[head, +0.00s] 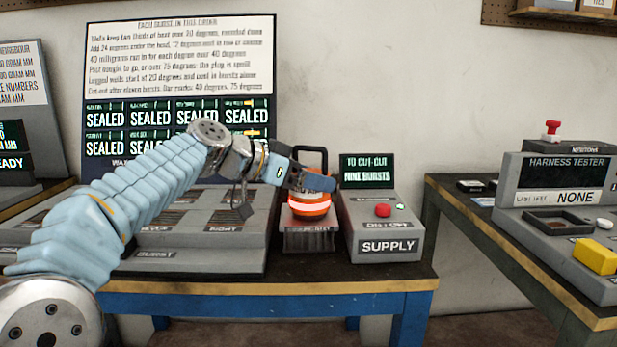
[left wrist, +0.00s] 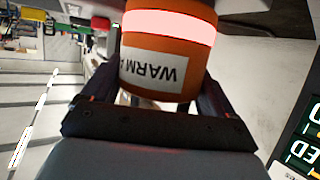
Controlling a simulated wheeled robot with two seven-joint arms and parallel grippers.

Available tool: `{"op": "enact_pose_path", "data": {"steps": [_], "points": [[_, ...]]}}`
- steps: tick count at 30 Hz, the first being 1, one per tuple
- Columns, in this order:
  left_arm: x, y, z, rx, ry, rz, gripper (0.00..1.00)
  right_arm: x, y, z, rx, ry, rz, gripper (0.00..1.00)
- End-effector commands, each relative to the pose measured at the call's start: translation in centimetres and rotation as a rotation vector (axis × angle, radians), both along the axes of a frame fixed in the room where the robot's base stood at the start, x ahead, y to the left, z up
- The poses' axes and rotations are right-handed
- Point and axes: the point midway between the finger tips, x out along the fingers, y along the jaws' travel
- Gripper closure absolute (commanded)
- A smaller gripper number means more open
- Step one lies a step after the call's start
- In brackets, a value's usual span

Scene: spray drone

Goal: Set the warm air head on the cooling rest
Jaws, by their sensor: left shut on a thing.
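The warm air head (head: 309,205) is an orange body with a bright pale band and a black loop at its top. My left gripper (head: 313,180) is shut on it from the left. In the left wrist view the orange body (left wrist: 150,75), marked "WARM", sits between the two dark fingers. The head is upright, over the ribbed grey cooling rest (head: 308,243) between the grey well block and the supply box. I cannot tell whether it touches the rest. My right gripper is not in view.
The supply box (head: 384,228), with a red button and a "NINE BURSTS" display (head: 367,174), stands close on the right. A grey well block (head: 195,255) is on the left. An instruction board (head: 180,60) stands behind. A harness tester (head: 562,190) is on the right-hand table.

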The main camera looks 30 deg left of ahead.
Motion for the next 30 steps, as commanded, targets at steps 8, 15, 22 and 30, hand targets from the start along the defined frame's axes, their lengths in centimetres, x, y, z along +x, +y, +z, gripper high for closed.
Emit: {"op": "enact_pose_path", "data": {"steps": [8,15,22,30], "points": [[0.0,0.0,-0.2,0.000,0.001,0.000,0.00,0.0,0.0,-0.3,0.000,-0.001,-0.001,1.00],[-0.3,0.2,0.2,0.000,0.000,0.001,0.00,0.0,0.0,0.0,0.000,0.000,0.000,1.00],[-4.1,2.4,2.0,0.002,-0.003,0.003,0.00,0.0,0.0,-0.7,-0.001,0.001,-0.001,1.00],[-8.4,4.8,4.1,0.001,-0.002,0.001,0.00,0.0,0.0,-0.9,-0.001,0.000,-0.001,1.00]]}}
